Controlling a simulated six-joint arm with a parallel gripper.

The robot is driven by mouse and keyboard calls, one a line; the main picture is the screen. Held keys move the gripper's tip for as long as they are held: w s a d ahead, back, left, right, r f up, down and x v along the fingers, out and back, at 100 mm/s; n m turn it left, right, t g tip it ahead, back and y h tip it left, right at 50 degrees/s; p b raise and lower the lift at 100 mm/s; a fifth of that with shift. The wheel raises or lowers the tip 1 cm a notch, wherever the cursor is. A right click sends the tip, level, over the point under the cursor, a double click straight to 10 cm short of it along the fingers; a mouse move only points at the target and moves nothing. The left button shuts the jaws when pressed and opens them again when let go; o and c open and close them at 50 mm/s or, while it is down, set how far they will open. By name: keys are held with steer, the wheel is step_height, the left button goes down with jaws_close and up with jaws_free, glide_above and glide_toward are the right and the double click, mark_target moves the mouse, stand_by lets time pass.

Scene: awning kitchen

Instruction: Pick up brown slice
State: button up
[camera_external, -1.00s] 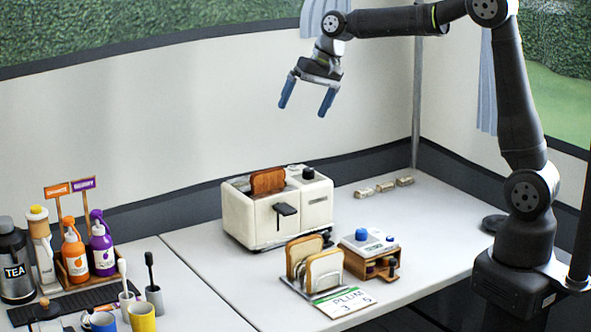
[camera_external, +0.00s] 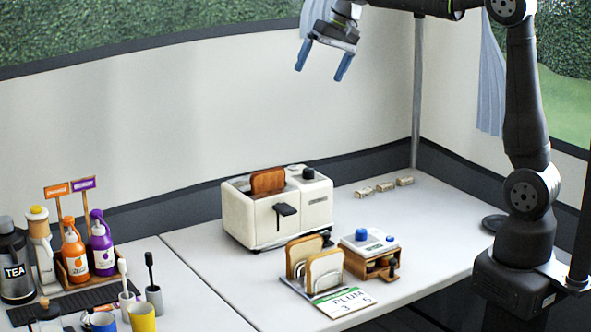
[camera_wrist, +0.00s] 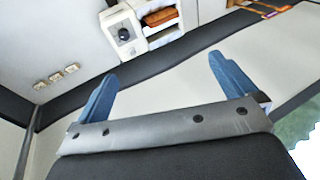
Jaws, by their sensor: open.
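The brown slice (camera_external: 268,181) stands upright in a slot of the cream toaster (camera_external: 258,222), its top part above the slot and its lower part hidden inside. In the wrist view the brown slice (camera_wrist: 160,17) shows at the top in the toaster (camera_wrist: 124,32). My gripper (camera_external: 321,73) is open and empty, high above and to the right of the toaster, with its blue fingers well apart. The gripper (camera_wrist: 163,75) also shows in the wrist view, with nothing between its fingers.
A rack with pale bread slices (camera_external: 325,270) stands in front of the toaster, beside a small wooden box with blue knobs (camera_external: 370,251) and a PLUM card (camera_external: 343,302). Bottles (camera_external: 101,245) and cups (camera_external: 142,317) are at the left. The air above the toaster is clear.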

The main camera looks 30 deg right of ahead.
steer(key=shift+r, duration=0.1)
steer(key=c, duration=1.3)
steer(key=n+g+h, duration=0.2)
steer(key=n+h, duration=0.2)
steer(key=n, duration=1.4)
glide_above(268, 170)
step_height(268, 170, down, 10)
steer(key=f, duration=1.1)
steer(key=shift+s+a+f, duration=0.25)
steer(key=shift+a+f, duration=0.1)
steer(key=shift+f, duration=0.05)
steer(key=shift+w+d+f, duration=0.15)
steer(key=shift+f, duration=1.2)
steer(key=shift+w+d+f, duration=0.1)
steer(key=shift+d+f, duration=0.05)
steer(key=shift+f, duration=1.15)
steer(key=shift+c, duration=0.3)
